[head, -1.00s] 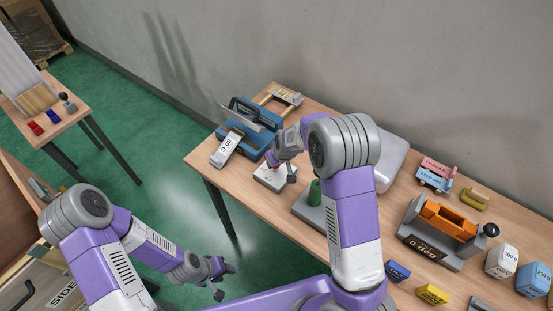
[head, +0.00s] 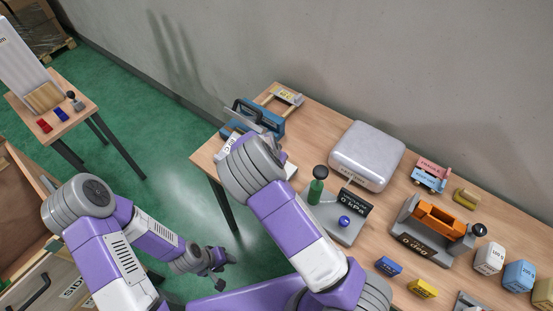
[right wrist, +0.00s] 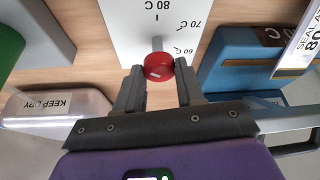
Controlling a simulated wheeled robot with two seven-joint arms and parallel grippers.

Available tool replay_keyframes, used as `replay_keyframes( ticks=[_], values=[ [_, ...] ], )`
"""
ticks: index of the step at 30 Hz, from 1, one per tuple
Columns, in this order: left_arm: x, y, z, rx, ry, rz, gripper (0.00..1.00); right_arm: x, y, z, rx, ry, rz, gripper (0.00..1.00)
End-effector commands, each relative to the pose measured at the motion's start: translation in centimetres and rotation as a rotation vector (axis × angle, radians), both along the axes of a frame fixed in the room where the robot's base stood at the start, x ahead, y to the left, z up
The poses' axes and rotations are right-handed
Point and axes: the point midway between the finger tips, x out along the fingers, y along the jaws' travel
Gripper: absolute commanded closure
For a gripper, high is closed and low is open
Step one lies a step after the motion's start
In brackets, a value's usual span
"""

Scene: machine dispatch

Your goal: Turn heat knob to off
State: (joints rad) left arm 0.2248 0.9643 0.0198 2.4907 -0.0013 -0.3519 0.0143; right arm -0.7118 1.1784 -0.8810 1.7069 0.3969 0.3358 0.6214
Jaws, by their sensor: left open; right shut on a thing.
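The heat knob (right wrist: 158,67) is a small red round knob on a white panel (right wrist: 135,30) marked 80 C, 70 C and 60 C. In the right wrist view my right gripper (right wrist: 159,73) is shut on the knob, with one grey finger on each side. The panel's printing appears upside down there. In the head view my right arm covers the knob and the right gripper; only a corner of the panel (head: 291,170) shows. My left gripper (head: 218,272) is open and empty, low over the green floor, left of the table.
A blue sealer-like machine (head: 268,122) stands close behind the panel. A silver-lidded box (head: 367,155) and a grey base with a green-handled lever (head: 316,190) stand to its right. An orange-topped fixture (head: 438,218) and several weights are further right.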

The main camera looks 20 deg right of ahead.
Motion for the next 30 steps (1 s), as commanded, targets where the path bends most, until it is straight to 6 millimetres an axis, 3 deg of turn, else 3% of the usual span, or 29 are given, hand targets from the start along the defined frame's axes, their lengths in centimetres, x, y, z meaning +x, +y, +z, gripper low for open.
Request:
replay_keyframes(
  ticks=[11,30],
  values=[
    [0.0,0.0,-0.2,0.000,0.000,0.000,0.57,0.2,0.2,-0.2,-0.002,0.000,-0.356,0.93],
    [0.0,0.0,-2.6,0.000,0.000,0.000,0.57,0.4,0.3,-0.3,0.004,0.003,-0.877,0.93]
  ],
)
